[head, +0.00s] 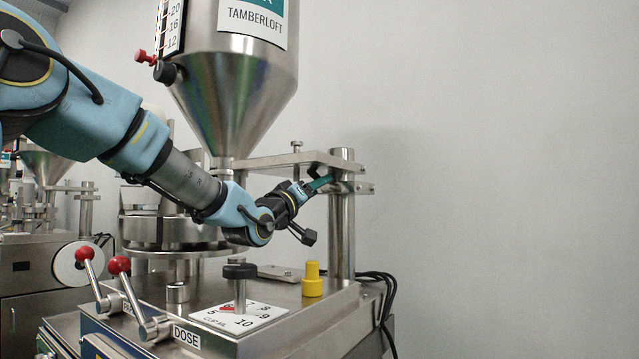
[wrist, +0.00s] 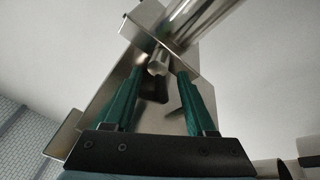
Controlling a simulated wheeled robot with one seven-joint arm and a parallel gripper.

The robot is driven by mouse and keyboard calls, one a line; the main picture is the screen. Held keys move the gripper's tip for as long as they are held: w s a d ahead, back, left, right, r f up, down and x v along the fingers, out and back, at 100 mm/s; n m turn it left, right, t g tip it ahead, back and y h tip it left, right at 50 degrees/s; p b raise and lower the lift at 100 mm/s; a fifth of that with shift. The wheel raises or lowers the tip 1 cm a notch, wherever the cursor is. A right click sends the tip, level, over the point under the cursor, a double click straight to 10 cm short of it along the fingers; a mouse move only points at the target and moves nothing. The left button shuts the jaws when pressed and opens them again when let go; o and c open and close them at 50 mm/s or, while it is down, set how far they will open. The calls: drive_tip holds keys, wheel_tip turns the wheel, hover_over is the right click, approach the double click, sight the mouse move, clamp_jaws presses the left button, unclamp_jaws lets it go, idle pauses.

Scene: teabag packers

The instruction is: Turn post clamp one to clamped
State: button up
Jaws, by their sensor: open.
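A steel post (head: 342,235) stands upright at the right of the machine. A steel clamp block (head: 358,187) sits around the post near its top; no label on it can be read. My gripper (head: 328,182) is at the left side of this block, its teal fingers pointing right. In the wrist view, my gripper (wrist: 160,72) is open, with a short steel bolt-like end (wrist: 158,62) of the clamp between or just beyond the fingertips. I cannot tell if the fingers touch it. The clamp's handle is not clear in the head view.
A flat steel arm (head: 265,161) reaches from the hopper (head: 240,85) to the post, just above my gripper. Below are a yellow knob (head: 312,280), a black-topped dial (head: 240,271) and two red-ball levers (head: 119,265). The space right of the post is clear.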

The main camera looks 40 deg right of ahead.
drive_tip(key=shift+x, duration=0.75)
drive_tip(key=shift+c, duration=0.3)
clamp_jaws()
drive_tip(key=shift+w+a+f, duration=0.1)
